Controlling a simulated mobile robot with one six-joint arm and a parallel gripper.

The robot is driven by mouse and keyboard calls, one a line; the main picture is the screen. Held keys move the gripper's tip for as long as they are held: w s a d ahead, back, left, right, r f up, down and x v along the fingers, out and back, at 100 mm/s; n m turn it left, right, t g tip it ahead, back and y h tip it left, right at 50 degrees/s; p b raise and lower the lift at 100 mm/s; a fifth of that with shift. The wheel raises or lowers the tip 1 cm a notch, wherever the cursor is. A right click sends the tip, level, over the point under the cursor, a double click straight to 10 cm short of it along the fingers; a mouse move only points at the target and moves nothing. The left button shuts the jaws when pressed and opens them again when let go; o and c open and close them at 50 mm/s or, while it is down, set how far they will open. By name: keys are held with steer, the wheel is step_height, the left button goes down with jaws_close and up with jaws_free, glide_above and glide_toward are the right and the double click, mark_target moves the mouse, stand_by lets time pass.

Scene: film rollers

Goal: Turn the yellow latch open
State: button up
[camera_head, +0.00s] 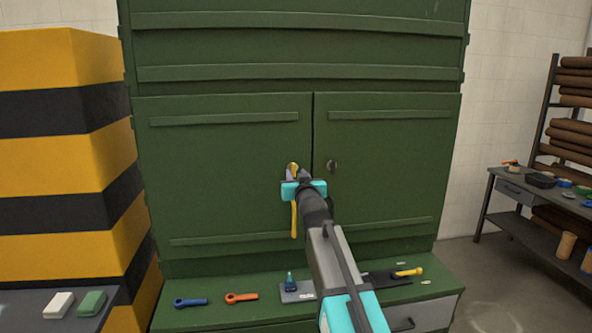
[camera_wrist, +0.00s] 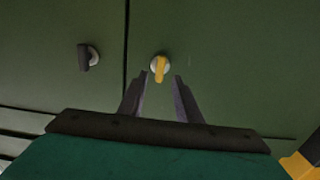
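The yellow latch (camera_head: 293,167) is a small knob on a pale round base on the left door of the green cabinet (camera_head: 220,150). In the wrist view the yellow latch (camera_wrist: 160,67) lies just beyond the fingertips, between their lines. My gripper (camera_head: 297,175) is in front of the latch and partly covers it in the head view. In the wrist view my gripper (camera_wrist: 157,82) has its two dark fingers apart with nothing between them. I cannot tell whether a finger touches the latch.
A dark latch (camera_head: 332,166) sits on the right door; it also shows in the wrist view (camera_wrist: 88,57). A blue tool (camera_head: 190,302) and an orange tool (camera_head: 241,297) lie on the ledge. A striped block (camera_head: 60,150) stands left.

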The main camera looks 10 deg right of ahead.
mark_target(294, 169)
steer(key=shift+w+p, duration=0.6)
steer(key=shift+w, duration=1.35)
